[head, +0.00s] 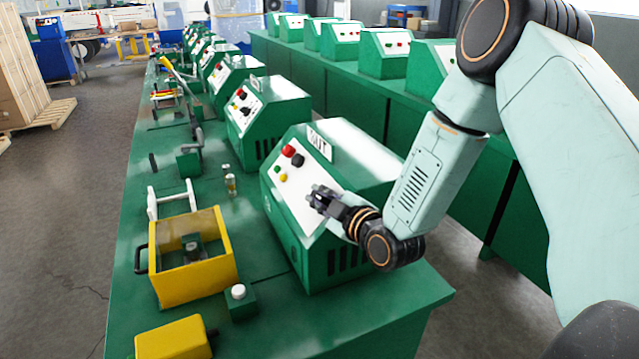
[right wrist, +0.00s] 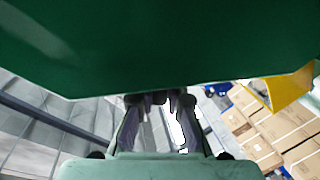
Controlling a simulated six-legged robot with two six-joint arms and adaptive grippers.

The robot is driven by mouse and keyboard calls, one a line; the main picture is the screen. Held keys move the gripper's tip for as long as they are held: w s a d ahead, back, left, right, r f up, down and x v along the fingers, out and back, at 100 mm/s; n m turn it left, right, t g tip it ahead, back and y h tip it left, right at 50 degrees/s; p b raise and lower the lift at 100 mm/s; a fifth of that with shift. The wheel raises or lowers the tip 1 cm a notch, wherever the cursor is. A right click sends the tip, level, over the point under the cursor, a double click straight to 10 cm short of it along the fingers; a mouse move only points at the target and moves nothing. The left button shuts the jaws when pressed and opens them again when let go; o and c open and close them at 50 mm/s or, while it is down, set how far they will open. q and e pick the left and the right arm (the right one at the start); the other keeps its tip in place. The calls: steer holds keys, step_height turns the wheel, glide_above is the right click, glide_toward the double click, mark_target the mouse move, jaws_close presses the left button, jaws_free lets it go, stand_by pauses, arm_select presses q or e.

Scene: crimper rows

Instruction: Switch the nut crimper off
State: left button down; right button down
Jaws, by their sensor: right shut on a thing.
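The nut crimper is the nearest green box (head: 345,165) with a sign reading "NUT" (head: 319,144) on top. Its sloped white panel (head: 290,200) carries a red button (head: 288,151), a black button, a green button and a yellow button. My right gripper (head: 318,199) is at the lower right of this panel, shut on a dark switch knob that its fingers mostly hide. Which way the knob points cannot be seen. In the right wrist view the fingers (right wrist: 160,100) meet just under the crimper's green housing (right wrist: 160,45). My left gripper is not in view.
A second row stands to the right.

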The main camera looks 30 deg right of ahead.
mark_target(348, 186)
steer(key=g+y+p, duration=0.1)
steer(key=p, duration=0.1)
steer(key=n+g+y+p, duration=0.1)
steer(key=p, duration=0.1)
steer(key=n+g+y+p, duration=0.1)
steer(key=p, duration=0.2)
steer(key=shift+r+g, duration=0.25)
steer(key=shift+g, duration=0.15)
steer(key=shift+f+n+g+y+p, duration=0.2)
steer(key=shift+n+g+y+p, duration=0.85)
steer(key=shift+g+p, duration=1.1)
steer(key=c, duration=1.4)
jaws_free()
steer(key=shift+o, duration=0.2)
steer(key=shift+s+d+r, duration=0.1)
steer(key=shift+s+d, duration=0.05)
steer(key=shift+v, duration=3.45)
